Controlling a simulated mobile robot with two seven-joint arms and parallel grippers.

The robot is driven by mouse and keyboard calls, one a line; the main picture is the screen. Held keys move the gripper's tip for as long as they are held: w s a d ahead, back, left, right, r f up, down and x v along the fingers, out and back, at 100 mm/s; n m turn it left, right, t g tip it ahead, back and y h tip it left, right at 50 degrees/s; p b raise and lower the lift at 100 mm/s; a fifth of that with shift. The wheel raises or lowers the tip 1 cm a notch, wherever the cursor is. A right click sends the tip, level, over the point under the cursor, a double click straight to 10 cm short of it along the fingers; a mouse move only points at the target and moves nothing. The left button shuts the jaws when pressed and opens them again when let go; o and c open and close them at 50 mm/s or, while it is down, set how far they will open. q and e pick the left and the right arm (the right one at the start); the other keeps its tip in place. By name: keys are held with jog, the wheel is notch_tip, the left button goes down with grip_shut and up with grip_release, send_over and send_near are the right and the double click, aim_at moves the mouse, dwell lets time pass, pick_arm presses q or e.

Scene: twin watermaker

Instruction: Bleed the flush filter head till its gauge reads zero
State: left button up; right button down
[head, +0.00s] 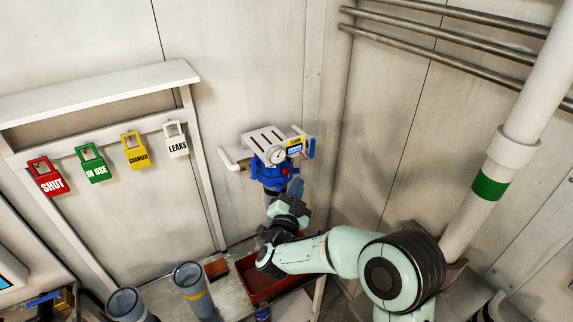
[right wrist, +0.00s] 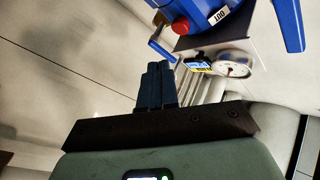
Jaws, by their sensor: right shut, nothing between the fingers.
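The flush filter head (head: 270,176) is a blue body on the wall under a white slotted bracket, with a red button (head: 285,171) on it. A round white gauge (head: 278,156) sits at the bracket's front; its reading is too small to make out. In the right wrist view the blue head (right wrist: 205,12), red button (right wrist: 180,27) and gauge (right wrist: 235,69) appear beyond the fingers. My right gripper (head: 297,187) is shut and empty, just below and in front of the head. Its fingers (right wrist: 157,70) show no clear contact with it. My left gripper is out of view.
Below is a red tray (head: 250,277) on a bench, with grey cylinders (head: 192,282) to its left. Coloured tags (head: 95,165) hang on a wall rack at left. A white pipe (head: 515,130) stands at right. A small blue lever (head: 312,148) is beside the gauge.

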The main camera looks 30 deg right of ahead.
aim_at(286, 171)
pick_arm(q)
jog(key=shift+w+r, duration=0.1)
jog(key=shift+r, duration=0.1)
pick_arm(e)
jog(key=shift+w+a, duration=0.1)
jog(key=shift+w, duration=1.05)
jog(key=shift+w, duration=0.2)
dwell(0.9)
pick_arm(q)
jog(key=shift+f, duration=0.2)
pick_arm(e)
jog(key=shift+w, duration=0.3)
jog(key=shift+w+a, duration=0.1)
jog(key=shift+w, duration=0.35)
dwell(2.9)
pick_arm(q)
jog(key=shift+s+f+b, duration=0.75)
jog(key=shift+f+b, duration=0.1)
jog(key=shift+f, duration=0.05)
pick_arm(e)
jog(key=shift+s, duration=0.9)
